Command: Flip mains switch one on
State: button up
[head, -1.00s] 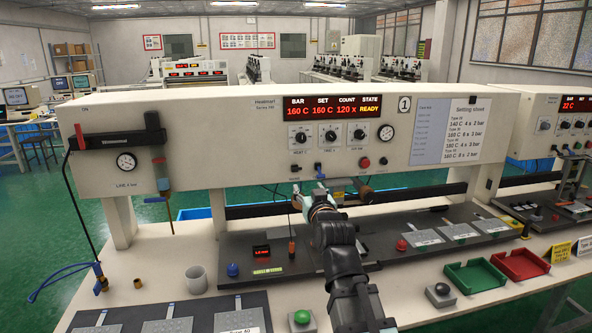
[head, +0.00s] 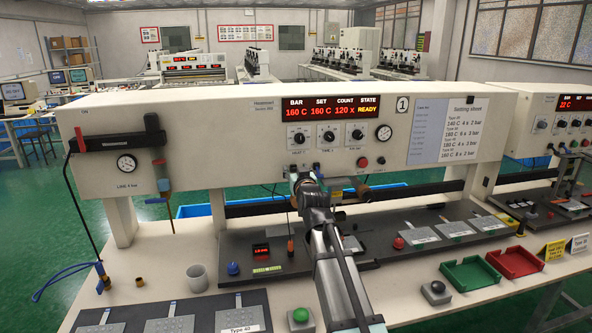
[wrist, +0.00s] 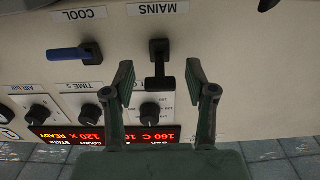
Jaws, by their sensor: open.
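The mains switch (wrist: 158,66) is a black toggle beside the upside-down "MAINS" label (wrist: 158,10) in the wrist view. Its lever points down the picture, toward the dials and display. My gripper (wrist: 164,88) is open, with one finger on each side of the lever end. A gap shows at both sides, and no clear contact is visible. In the head view my gripper (head: 304,177) is at the lower front of press 1's panel (head: 235,150) and hides the mains switch there.
Beside the mains switch is the "COOL" switch (wrist: 88,53) with a blue lever. Dials (wrist: 150,110) and the lit red display (wrist: 105,135) are close to the fingers. A red button (head: 362,162) is right of my gripper. Trays and plates are on the bench below.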

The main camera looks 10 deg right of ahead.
grip_shut()
jog(key=r+g+p, duration=0.1)
jog(key=p, duration=0.1)
jog(key=shift+w+r+p, duration=0.1)
jog(key=shift+w+p, duration=0.05)
jog(key=shift+p, duration=0.15)
jog(key=shift+g, duration=0.5)
jog(key=shift+f, duration=0.2)
grip_release()
